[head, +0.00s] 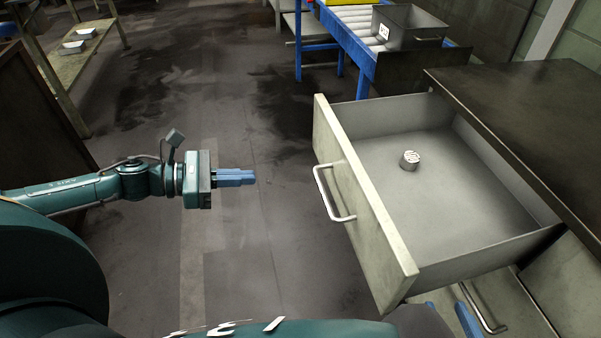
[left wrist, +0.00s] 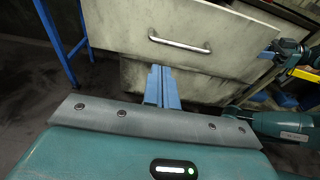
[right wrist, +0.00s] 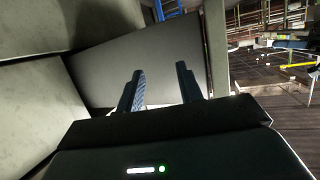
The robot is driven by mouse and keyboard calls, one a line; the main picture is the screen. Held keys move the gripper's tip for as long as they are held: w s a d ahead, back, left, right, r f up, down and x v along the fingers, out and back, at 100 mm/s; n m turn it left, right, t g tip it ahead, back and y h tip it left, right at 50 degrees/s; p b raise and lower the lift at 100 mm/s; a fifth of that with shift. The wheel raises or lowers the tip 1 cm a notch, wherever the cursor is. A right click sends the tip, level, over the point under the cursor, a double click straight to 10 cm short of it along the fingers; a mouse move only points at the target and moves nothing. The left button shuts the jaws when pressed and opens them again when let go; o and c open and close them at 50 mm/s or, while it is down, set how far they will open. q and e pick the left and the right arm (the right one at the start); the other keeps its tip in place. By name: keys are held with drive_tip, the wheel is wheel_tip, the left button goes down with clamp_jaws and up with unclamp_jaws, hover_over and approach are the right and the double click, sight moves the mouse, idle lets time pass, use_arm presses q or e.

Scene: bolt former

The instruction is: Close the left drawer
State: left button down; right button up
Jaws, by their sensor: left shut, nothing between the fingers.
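The left drawer (head: 430,190) is pulled well out of the dark-topped cabinet (head: 530,110) in the head view. Its pale front panel (head: 365,195) faces left and carries a metal bar handle (head: 330,196). A small round metal piece (head: 410,160) lies inside it. My left gripper (head: 250,177) is shut and empty, to the left of the handle and apart from it. The handle also shows in the left wrist view (left wrist: 180,42), beyond the shut fingers (left wrist: 162,86). My right gripper (right wrist: 160,88) is open in the right wrist view, close to grey and pale panels.
Another handle (head: 482,308) sits lower at the right of the head view. A blue-framed roller conveyor (head: 350,25) with a metal bin (head: 410,25) stands at the back. The floor (head: 265,110) left of the drawer is clear.

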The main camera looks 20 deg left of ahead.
use_arm(q)
drive_tip(key=x, duration=1.2)
drive_tip(key=shift+p, duration=0.35)
use_arm(e)
drive_tip(key=shift+d+r, duration=0.15)
drive_tip(key=shift+r, duration=0.1)
use_arm(q)
drive_tip(key=shift+w+r, duration=0.1)
